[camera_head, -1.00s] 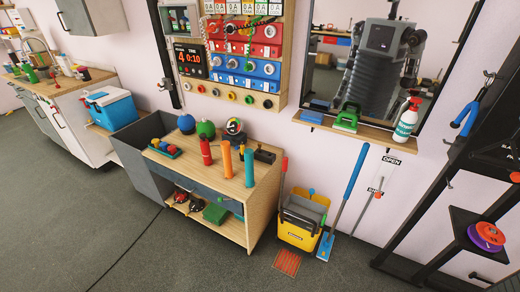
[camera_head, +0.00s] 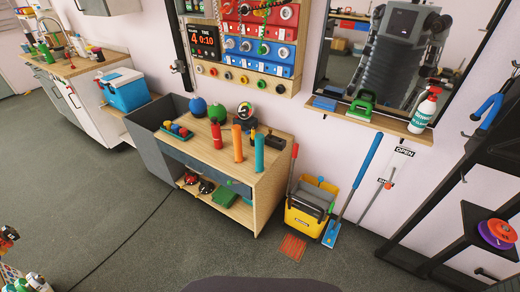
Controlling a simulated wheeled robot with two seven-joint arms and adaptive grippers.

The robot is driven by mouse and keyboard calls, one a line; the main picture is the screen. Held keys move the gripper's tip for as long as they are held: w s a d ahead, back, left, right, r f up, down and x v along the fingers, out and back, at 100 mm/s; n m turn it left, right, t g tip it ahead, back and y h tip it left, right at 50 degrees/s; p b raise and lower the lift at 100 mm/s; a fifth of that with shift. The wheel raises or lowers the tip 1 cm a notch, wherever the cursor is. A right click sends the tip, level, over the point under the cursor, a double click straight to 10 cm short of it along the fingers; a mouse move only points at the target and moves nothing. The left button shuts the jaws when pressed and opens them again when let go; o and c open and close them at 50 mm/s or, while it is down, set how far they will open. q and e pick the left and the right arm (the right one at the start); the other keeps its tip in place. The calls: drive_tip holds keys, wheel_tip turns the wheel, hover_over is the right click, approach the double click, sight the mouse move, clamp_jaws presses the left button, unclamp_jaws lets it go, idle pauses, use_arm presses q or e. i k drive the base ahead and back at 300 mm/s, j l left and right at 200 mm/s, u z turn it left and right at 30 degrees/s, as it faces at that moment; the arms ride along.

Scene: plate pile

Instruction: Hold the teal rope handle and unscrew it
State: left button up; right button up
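A teal upright cylinder (camera_head: 259,153), which looks like the teal handle, stands at the right end of the wooden workbench (camera_head: 262,188). An orange cylinder (camera_head: 237,144) and a red one (camera_head: 217,135) stand in a row to its left. No rope can be made out on the teal one at this size. Its foot seems to rest on the bench top. Neither of my grippers shows in the head view, and nothing is touching the teal cylinder.
Behind the row are a blue ball (camera_head: 197,107), a green ball (camera_head: 216,113) and a dark block (camera_head: 275,142). A yellow mop bucket (camera_head: 306,215) and blue-handled mop (camera_head: 357,176) stand right of the bench. Grey floor (camera_head: 150,240) in front is mostly clear.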

sight(259, 168)
drive_tip(key=i+j+z, duration=0.3)
drive_tip(key=j, duration=0.25)
drive_tip(key=j+z, duration=0.3)
drive_tip(key=j, duration=0.2)
drive_tip(key=i+j+z, duration=0.1)
drive_tip(key=j+z, duration=0.25)
drive_tip(key=j, duration=0.3)
drive_tip(key=j+z, duration=0.3)
drive_tip(key=j, duration=0.25)
drive_tip(key=j+z, duration=0.3)
drive_tip(key=j, duration=0.3)
drive_tip(key=k+j+z, duration=0.3)
drive_tip(key=j, duration=0.3)
drive_tip(key=k+j+z, duration=0.1)
drive_tip(key=j+z, duration=0.25)
drive_tip(key=j, duration=0.2)
